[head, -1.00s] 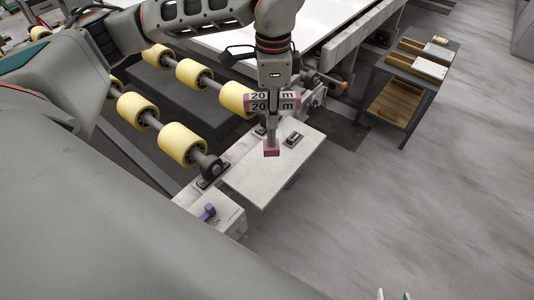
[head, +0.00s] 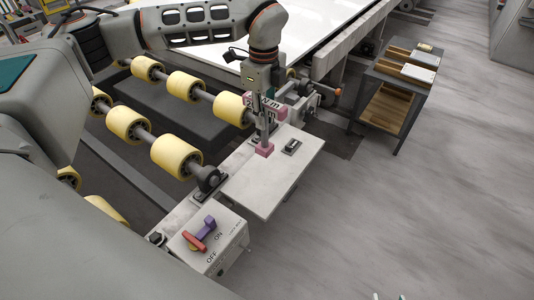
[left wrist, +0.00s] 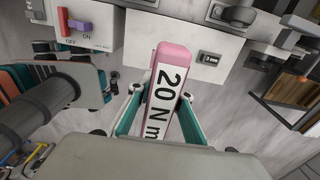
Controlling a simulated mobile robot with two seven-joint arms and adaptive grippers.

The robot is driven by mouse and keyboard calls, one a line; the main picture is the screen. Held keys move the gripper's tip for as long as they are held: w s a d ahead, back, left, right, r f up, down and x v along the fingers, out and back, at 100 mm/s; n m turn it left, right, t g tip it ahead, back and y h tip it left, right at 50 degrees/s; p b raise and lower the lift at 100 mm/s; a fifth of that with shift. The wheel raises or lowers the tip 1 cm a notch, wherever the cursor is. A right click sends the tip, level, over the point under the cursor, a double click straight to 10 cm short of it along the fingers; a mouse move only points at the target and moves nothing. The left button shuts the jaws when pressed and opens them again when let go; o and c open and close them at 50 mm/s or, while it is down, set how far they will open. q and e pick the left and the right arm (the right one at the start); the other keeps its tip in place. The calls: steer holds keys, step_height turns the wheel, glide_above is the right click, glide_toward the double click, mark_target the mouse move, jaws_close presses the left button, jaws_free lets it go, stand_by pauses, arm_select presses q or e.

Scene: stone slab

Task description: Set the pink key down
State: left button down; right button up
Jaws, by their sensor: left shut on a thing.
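The pink key (head: 265,150) has a pink square end, a grey shaft and a pink head with a "20 N m" label. It hangs upright from my left gripper (head: 262,108), its lower end over the left part of a pale plate (head: 270,190). I cannot tell whether that end touches the plate. In the left wrist view, the key's labelled head (left wrist: 168,95) sits between the teal fingers (left wrist: 158,115), which are shut on it. Two fingertips of my right gripper (head: 388,297) show apart at the bottom edge; the rest is out of frame.
A small dark fitting (head: 291,147) lies on the plate, right of the key. A switch box (head: 225,252) with a red-and-purple handle (head: 201,236) stands at the near left. Yellow rollers (head: 176,152) lie left. A shelf cart (head: 390,95) stands right, with clear floor before it.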

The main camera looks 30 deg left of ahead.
mark_target(265, 141)
arm_select(q)
step_height(265, 141, down, 9)
steer(key=shift+f, duration=2.25)
steer(key=shift+f, duration=0.15)
steer(key=c, duration=1.8)
jaws_free()
steer(key=shift+c, duration=0.2)
